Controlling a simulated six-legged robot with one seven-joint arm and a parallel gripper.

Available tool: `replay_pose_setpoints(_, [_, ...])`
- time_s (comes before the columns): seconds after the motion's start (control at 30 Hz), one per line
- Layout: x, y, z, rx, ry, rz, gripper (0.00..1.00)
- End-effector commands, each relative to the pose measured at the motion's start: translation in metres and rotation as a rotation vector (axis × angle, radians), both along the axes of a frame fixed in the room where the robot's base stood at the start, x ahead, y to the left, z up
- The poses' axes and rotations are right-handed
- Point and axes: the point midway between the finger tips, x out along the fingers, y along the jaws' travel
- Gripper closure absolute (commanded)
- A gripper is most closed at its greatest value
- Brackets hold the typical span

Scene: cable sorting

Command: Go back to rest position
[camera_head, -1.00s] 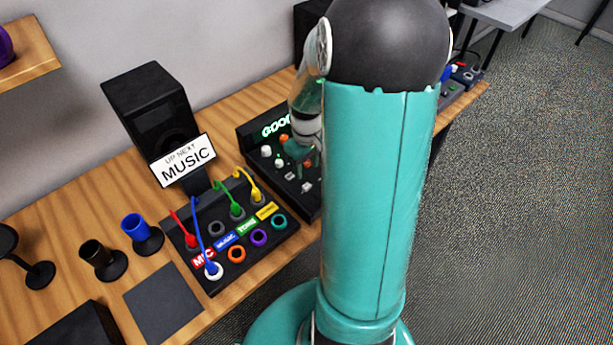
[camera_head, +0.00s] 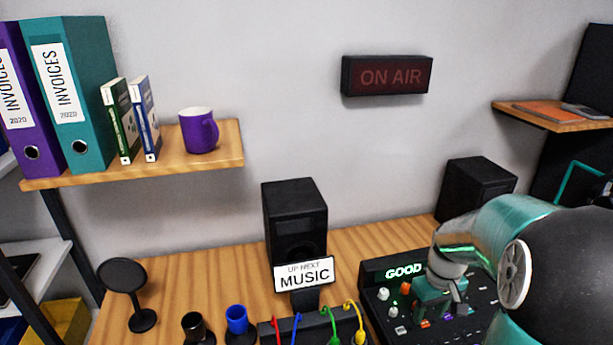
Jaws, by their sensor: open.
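A sign reading "UP NEXT MUSIC" (camera_head: 304,274) stands before a black speaker (camera_head: 295,215). A second speaker (camera_head: 474,188) is behind my arm. A blue cup (camera_head: 237,319), a dark cup (camera_head: 194,327) and a round black stand (camera_head: 124,277) are left. A shelf (camera_head: 228,160) holds binders and a mug.

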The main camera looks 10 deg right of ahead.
Motion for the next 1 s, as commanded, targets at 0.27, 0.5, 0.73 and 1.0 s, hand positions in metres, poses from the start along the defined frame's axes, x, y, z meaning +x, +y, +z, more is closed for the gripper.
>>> replay_pose_setpoints(0.27, [0.001, 0.048, 0.046, -0.061, -0.073, 0.005, 0.56])
replay_pose_setpoints(0.5, [-0.018, 0.121, 0.103, -0.102, -0.213, -0.005, 0.56])
replay_pose_setpoints(0.73, [-0.054, 0.181, 0.141, -0.078, -0.359, -0.014, 0.56])
replay_pose_setpoints(1.0, [-0.091, 0.222, 0.159, -0.004, -0.48, -0.024, 0.56])
